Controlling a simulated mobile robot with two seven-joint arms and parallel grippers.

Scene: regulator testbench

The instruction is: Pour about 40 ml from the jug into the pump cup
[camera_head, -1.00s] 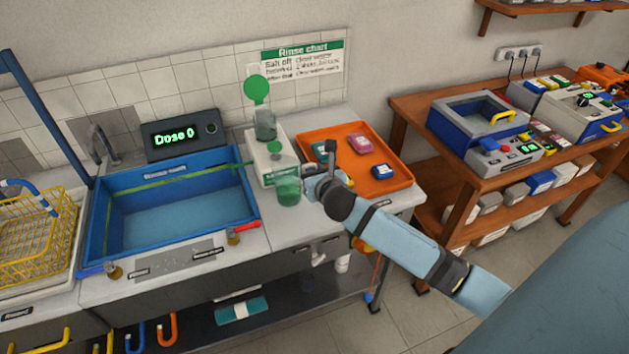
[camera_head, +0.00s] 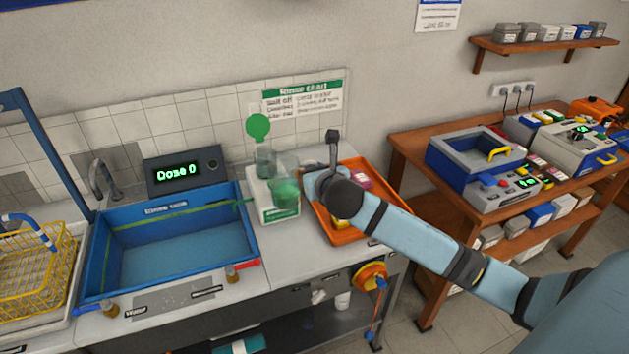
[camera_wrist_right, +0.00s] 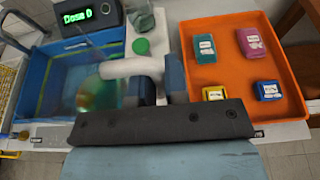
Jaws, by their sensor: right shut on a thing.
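The jug (camera_head: 286,196) is a see-through green vessel, held in front of the white pump unit in the head view. In the right wrist view its white handle (camera_wrist_right: 128,68) lies between the fingers of my right gripper (camera_wrist_right: 158,84), with the green body (camera_wrist_right: 97,95) to the left. My right gripper (camera_head: 312,187) is shut on the jug. A clear cup (camera_head: 265,160), apparently the pump cup, stands on the white pump unit (camera_head: 278,214) with a round green lid raised above it. The jug partly hides this unit. I cannot tell the jug's exact tilt. My left gripper is out of view.
A blue rinse tank (camera_head: 175,262) lies left of the pump unit, below a display (camera_head: 182,172) reading "Dose 0". An orange tray (camera_wrist_right: 218,45) with several small coloured packs lies to the right, partly behind my arm in the head view.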

